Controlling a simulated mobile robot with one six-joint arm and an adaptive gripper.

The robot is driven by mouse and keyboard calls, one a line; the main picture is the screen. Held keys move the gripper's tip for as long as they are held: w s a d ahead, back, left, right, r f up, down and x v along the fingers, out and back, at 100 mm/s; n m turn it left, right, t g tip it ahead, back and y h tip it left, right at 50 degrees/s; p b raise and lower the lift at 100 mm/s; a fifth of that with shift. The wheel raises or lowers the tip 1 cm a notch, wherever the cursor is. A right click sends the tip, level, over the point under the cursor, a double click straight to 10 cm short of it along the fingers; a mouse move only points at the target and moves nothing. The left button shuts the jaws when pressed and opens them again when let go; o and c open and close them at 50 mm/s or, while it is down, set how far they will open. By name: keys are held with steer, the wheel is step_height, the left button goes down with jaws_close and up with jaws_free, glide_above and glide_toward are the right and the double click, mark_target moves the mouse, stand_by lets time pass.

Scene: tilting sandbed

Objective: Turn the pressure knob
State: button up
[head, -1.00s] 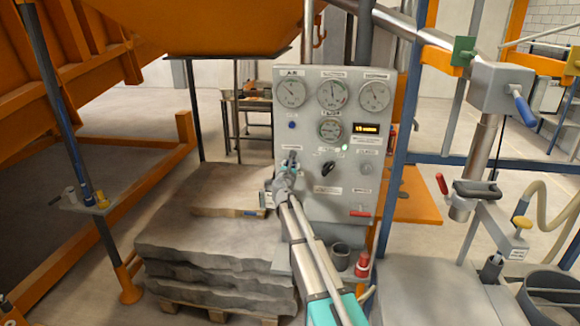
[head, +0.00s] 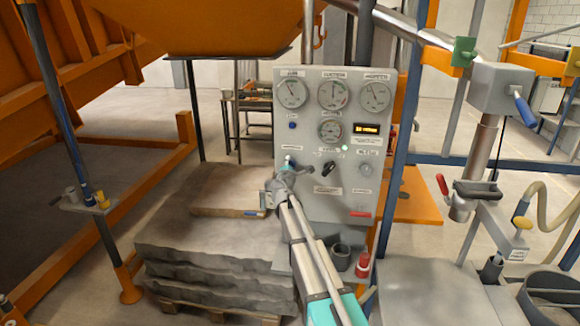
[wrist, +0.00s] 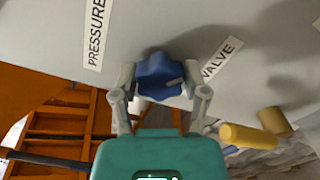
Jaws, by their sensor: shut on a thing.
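The blue pressure knob (wrist: 158,80) sits on the grey panel in the wrist view, beside a PRESSURE label (wrist: 95,32) and a VALVE label (wrist: 222,57). A small white mark shows on its lower right side. My gripper (wrist: 160,76) is shut on the knob, one finger on each side of it. In the head view, my gripper (head: 288,172) is at the lower left of the control panel (head: 345,205). The knob is mostly hidden there behind my gripper.
Several round gauges (head: 334,94) and a lit display (head: 367,128) are on the panel's upper part. A black knob (head: 328,168) is close to the right of my gripper. Stacked grey slabs (head: 205,245) stand at lower left. A yellow cylinder (wrist: 247,135) shows in the wrist view.

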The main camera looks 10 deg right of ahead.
steer(key=shift+m, duration=1.7)
steer(key=o, duration=1.1)
steer(key=shift+o, duration=0.2)
steer(key=shift+s, duration=0.1)
steer(key=v, duration=1.1)
steer(key=shift+s+a, duration=0.2)
steer(key=shift+s, duration=0.15)
